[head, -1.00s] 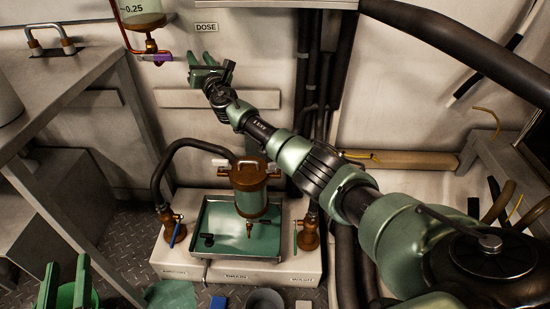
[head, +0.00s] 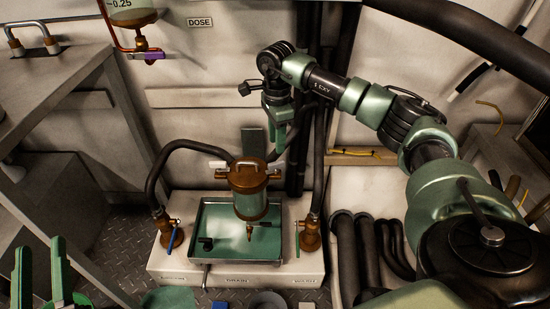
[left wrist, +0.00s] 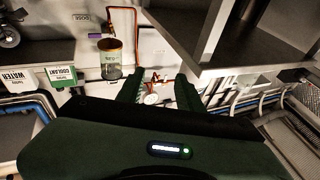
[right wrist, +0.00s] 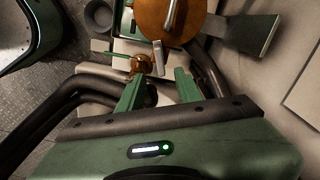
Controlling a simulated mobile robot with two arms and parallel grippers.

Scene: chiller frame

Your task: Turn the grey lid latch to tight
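A vessel with a round copper lid (head: 248,176) and a top handle stands in the metal tray (head: 212,262). A pale grey bar (head: 218,165), apparently the lid latch, sticks out at the lid's left side. The lid shows at the top of the right wrist view (right wrist: 172,20), with a small grey bar (right wrist: 158,57) beside it; I cannot tell whether this is the latch. My right gripper (head: 278,135) points down above and behind the lid, slightly right, its fingers apart and empty. My left gripper (head: 40,270) is open and empty at the lower left, far from the vessel.
Copper valves stand left (head: 168,230) and right (head: 310,235) of the tray, with black hoses rising behind. A grey-green plate (head: 252,142) stands behind the vessel. A dosing glass (head: 133,12) hangs at upper left. A metal bench (head: 50,85) occupies the left.

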